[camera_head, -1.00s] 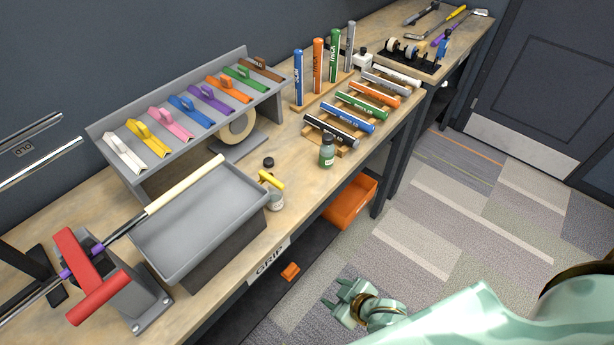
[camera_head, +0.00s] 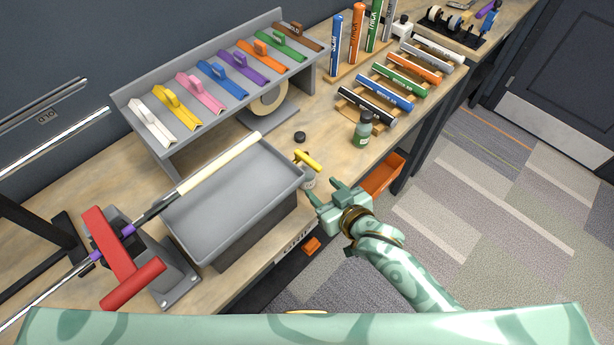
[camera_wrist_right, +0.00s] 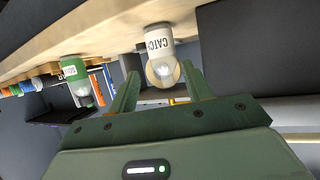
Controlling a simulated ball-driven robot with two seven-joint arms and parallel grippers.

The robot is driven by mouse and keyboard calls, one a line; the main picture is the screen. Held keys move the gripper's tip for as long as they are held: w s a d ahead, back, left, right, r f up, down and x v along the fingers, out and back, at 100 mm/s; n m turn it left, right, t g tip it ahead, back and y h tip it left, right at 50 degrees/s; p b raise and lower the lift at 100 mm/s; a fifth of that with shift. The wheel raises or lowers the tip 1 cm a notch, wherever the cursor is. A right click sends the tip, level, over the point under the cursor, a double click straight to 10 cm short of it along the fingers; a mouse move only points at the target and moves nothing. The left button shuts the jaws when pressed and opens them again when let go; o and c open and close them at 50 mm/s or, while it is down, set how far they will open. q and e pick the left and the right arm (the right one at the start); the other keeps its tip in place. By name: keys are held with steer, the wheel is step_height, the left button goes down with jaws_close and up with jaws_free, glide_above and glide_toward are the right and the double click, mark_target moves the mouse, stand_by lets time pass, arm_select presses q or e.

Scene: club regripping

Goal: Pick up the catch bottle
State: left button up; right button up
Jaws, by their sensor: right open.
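The catch bottle (camera_head: 309,182) stands on the bench near its front edge, right of the grey tray. In the right wrist view the bottle (camera_wrist_right: 160,48), white with a CATCH label and a clear rounded end, shows just beyond the fingertips. In the right wrist view the bottle is between the lines of the two fingers (camera_wrist_right: 160,84). My left gripper is not in view.
A green bottle (camera_head: 362,132) stands to the right, with a small black cap (camera_head: 300,137) behind the catch bottle. The grey tray (camera_head: 225,215) is close on the left, with a pale-gripped club across it. An orange bin (camera_head: 385,174) sits below the bench edge. Open floor lies in front.

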mark_target(311, 181)
steer(key=shift+x, duration=0.8)
steer(key=b+x, duration=0.1)
steer(key=x, duration=0.4)
steer(key=shift+s+a+f+b, duration=0.1)
steer(key=shift+a+f+b, duration=0.1)
steer(key=shift+b, duration=0.15)
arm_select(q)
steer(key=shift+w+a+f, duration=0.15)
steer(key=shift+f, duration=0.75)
arm_select(e)
steer(key=c, duration=0.7)
